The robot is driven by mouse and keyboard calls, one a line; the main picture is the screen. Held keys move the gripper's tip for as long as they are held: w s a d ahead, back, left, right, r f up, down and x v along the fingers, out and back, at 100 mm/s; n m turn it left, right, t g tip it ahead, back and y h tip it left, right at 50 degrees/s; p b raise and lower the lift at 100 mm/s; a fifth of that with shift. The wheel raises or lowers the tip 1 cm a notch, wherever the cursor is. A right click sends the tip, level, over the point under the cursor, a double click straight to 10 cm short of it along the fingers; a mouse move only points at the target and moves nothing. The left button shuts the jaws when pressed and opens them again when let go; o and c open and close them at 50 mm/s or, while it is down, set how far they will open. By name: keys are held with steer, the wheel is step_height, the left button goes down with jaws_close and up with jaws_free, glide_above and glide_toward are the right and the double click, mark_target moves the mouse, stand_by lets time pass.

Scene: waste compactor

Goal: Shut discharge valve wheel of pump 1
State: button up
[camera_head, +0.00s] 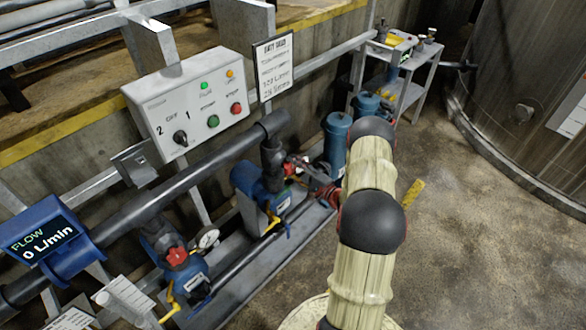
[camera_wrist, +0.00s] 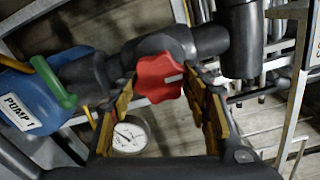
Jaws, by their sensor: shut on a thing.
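The blue pump 1 (camera_wrist: 25,105), labelled "PUMP 1", is at the left with a green handle (camera_wrist: 52,82). In the head view my gripper (camera_head: 303,171) reaches in from the right beside the farther blue pump (camera_head: 258,187); the wheel is mostly hidden there.
A pressure gauge (camera_wrist: 130,136) sits just below the wheel. A nearer pump has its own red wheel (camera_head: 176,256). The flow meter (camera_head: 47,240) reads 0 L/min. The control panel (camera_head: 195,103) shows a lit green lamp. A large tank (camera_head: 525,90) stands right; the floor before it is clear.

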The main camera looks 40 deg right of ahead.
steer(key=o, duration=1.2)
steer(key=s, duration=0.8)
steer(key=s+d, duration=0.1)
steer(key=s, duration=0.3)
